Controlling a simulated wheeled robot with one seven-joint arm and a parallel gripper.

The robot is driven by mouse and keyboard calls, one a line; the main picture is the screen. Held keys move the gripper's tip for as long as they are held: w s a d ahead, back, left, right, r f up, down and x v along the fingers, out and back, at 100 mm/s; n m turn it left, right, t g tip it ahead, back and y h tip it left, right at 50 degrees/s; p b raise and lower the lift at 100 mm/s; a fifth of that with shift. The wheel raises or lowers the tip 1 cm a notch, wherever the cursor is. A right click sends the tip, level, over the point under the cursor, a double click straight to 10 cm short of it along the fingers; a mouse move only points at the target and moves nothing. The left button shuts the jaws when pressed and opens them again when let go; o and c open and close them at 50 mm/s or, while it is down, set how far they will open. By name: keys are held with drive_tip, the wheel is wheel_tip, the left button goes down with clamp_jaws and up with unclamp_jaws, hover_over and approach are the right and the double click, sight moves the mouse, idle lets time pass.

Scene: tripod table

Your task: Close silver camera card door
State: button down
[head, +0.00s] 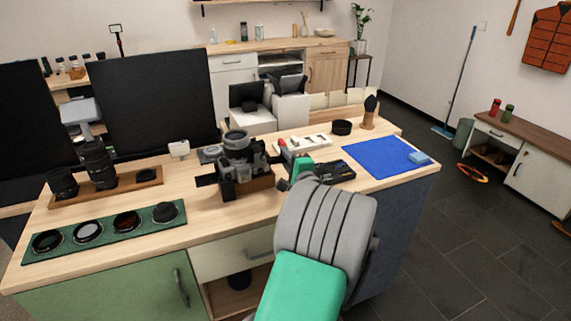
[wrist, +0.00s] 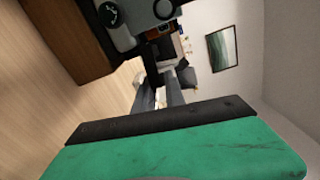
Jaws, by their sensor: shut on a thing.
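The silver camera (head: 238,150), grey and black, stands on a wooden block (head: 250,188) near the middle of the table. In the wrist view part of the camera (wrist: 130,22) shows at the top, beside the brown block (wrist: 68,38). My gripper (head: 285,165) is at the camera's right side, its green and dark parts close to the body. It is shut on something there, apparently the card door. The door and the exact contact are too small and covered to make out. The green and black part of my gripper fills the bottom of the wrist view.
A green tray (head: 105,246) of round filters lies front left, with lenses on a wooden tray (head: 140,176) behind it. Black gear (head: 335,172) lies right of my gripper. A blue cloth (head: 378,158) covers the table's right end. A white tray (head: 305,143) lies behind.

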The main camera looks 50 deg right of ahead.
sight(277, 159)
drive_tip(key=n+b, duration=0.1)
drive_tip(key=n, duration=0.1)
drive_tip(key=r+n+b, duration=0.1)
drive_tip(key=b, duration=0.1)
drive_tip(key=r+n+b, duration=0.1)
drive_tip(key=n, duration=0.1)
drive_tip(key=shift+w+a+n, duration=0.15)
drive_tip(key=shift+a+n, duration=0.15)
drive_tip(key=shift+a, duration=0.05)
drive_tip(key=n+b, duration=0.1)
drive_tip(key=r+n+b, duration=0.1)
drive_tip(key=n+b, duration=0.1)
drive_tip(key=a+n+b, duration=0.1)
drive_tip(key=b, duration=0.1)
drive_tip(key=shift+w+a+r+n, duration=0.1)
drive_tip(key=shift+w+r+n, duration=0.2)
drive_tip(key=shift+w+r, duration=0.1)
drive_tip(key=shift+w+a+r+n+b, duration=0.1)
drive_tip(key=shift+a+r+n+b, duration=0.25)
drive_tip(key=shift+n+b, duration=0.5)
drive_tip(key=shift+d+r, duration=0.1)
